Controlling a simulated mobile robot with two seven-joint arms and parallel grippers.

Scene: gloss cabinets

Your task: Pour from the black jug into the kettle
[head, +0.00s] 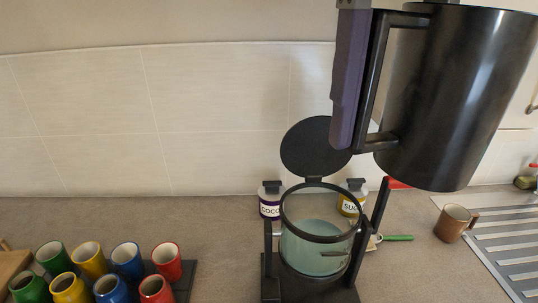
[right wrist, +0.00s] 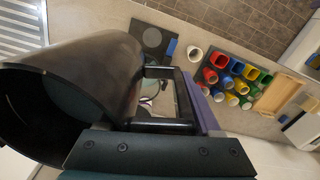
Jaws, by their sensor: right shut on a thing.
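The black jug (head: 455,95) hangs high at the right in the head view, close to upright, its top cut off by the frame. My right gripper (head: 350,95), with a purple finger, is shut on the jug's handle. In the right wrist view the jug (right wrist: 95,75) fills the left, its dark mouth facing lower left, and the gripper (right wrist: 205,110) is at the handle. The glass kettle (head: 318,245) stands on the counter below and left of the jug, its round black lid (head: 315,147) raised open. It holds something pale green-blue. My left gripper is out of view.
Several coloured mugs (head: 127,260) stand on a dark tray at the lower left. Cocoa (head: 270,205) and sugar (head: 349,205) jars stand behind the kettle. A brown mug (head: 455,222) and a ribbed metal drainer (head: 505,245) are at the right. The counter left of the kettle is partly clear.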

